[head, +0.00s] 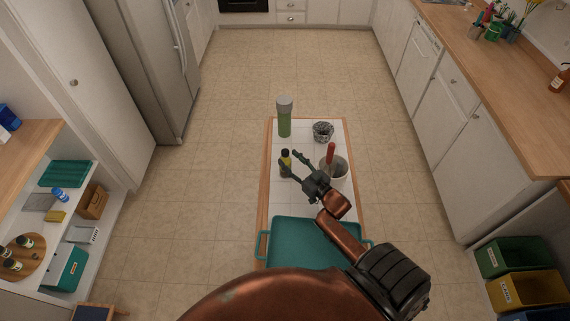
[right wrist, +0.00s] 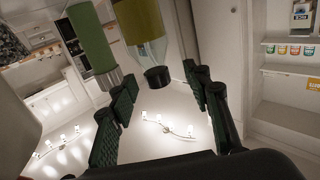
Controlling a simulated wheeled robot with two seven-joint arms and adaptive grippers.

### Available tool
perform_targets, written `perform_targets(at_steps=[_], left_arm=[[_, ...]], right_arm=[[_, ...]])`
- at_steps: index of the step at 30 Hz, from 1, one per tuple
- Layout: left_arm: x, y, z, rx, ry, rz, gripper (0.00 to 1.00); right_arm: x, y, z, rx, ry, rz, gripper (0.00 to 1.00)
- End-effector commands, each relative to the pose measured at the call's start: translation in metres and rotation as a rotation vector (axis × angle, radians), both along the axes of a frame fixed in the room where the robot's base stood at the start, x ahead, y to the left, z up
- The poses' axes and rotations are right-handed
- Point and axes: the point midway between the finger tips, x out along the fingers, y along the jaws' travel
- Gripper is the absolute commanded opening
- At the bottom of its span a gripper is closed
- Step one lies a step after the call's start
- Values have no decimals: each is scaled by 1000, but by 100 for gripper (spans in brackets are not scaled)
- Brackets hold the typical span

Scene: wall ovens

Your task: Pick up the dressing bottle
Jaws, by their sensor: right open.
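A small bottle with yellow contents and a black cap (head: 285,164), which looks like the dressing bottle, stands on the white-tiled cart top. My right gripper (head: 291,159) is open, with its fingers pointing at this bottle. In the right wrist view, which is upside down, the yellow bottle (right wrist: 143,22) shows with its dark cap between or just beyond the open fingertips (right wrist: 160,82). I cannot tell whether a finger touches it. My left gripper is not in view.
On the cart, a green bottle with a grey cap (head: 284,124) stands behind, a dark patterned bowl (head: 323,131) behind right, and a pale crock (head: 340,172) with a red-handled utensil close right of my gripper. A teal tray (head: 308,236) fills the cart's near end. Floor surrounds the cart.

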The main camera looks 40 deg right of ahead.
Motion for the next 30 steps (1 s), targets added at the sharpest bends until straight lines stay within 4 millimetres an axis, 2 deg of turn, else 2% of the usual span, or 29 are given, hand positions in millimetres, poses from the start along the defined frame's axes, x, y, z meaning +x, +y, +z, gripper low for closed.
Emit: perform_targets(at_steps=[3,7,13,17,30], left_arm=[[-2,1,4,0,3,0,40],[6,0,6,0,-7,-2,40],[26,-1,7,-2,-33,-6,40],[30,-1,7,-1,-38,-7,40],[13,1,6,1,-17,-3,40]], right_arm=[[20,-5,1,-1,-1,-1,45],[34,-6,-1,0,0,-2,45],[39,-6,-2,0,1,-4,45],[39,-7,-2,0,1,-4,44],[38,-7,-2,0,1,-4,14]])
